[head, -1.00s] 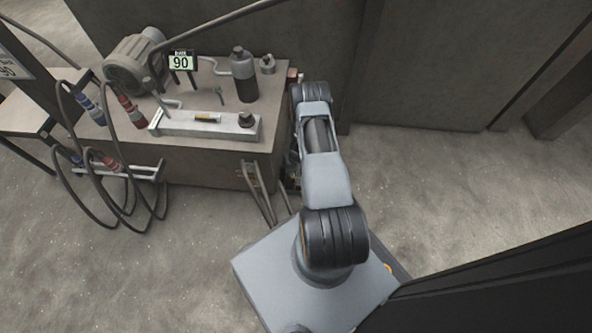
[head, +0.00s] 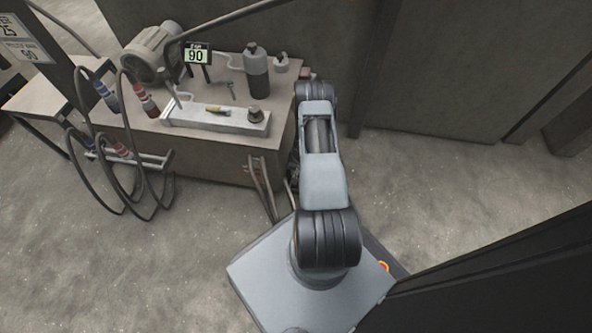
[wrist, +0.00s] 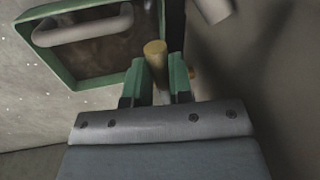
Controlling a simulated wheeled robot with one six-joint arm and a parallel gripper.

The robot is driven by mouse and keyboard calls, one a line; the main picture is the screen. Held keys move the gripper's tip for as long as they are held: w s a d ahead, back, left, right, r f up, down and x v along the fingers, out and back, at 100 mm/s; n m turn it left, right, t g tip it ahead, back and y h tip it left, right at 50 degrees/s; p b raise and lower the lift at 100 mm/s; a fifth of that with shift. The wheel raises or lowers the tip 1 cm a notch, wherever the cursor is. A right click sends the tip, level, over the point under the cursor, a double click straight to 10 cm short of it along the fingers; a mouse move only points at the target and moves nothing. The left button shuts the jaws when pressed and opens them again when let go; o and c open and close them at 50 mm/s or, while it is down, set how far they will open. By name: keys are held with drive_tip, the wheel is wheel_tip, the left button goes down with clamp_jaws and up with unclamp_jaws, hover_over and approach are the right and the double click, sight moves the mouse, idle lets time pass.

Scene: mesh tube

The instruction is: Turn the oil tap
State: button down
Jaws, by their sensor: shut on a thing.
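In the wrist view, my gripper (wrist: 159,70) has its two green fingers shut on a short brass-coloured rod (wrist: 155,48), which looks like the oil tap's handle. The rod's rounded end sticks out beyond the fingertips. A second brass-coloured bit shows just right of the right finger; whether it joins the rod I cannot tell. In the head view my gripper and the tap are hidden behind my arm, at the right end of the bench (head: 207,160).
A green-rimmed tray (wrist: 62,67) with a grey tube across it lies left of my fingers. A pale cylinder (wrist: 213,8) shows at the top. Hoses hang at left; floor is clear at right.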

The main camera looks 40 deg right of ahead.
drive_tip(key=c, duration=1)
unclamp_jaws()
drive_tip(key=r+p, duration=0.2)
drive_tip(key=r, duration=0.2)
drive_tip(key=s+d+r+p, duration=0.1)
drive_tip(key=r, duration=0.4)
drive_tip(key=d+r+p, duration=0.1)
drive_tip(key=r+p, duration=0.1)
drive_tip(key=r, duration=0.2)
drive_tip(key=shift+s+r+p, duration=0.3)
drive_tip(key=shift+s+p, duration=0.05)
